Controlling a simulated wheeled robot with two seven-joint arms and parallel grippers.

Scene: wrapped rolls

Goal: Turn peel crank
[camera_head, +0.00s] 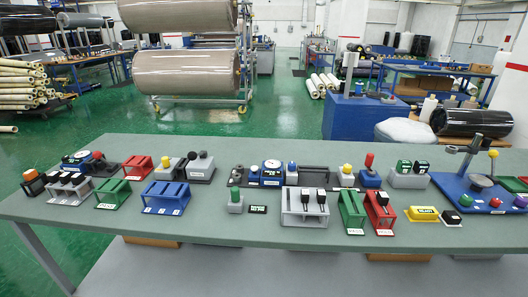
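No part labelled clearly as a peel crank can be made out at this size. A similar dial unit (84,157) sits at the far left. Which of these carries the crank, I cannot tell. Neither of my grippers is in view.
The grey-green table (150,228) holds several stands: blue (166,196), green (351,212), red (379,212) and grey (305,207). A yellow block (424,213) lies right of the red stand. The table's front strip is clear. Large wrapped rolls (188,70) hang behind.

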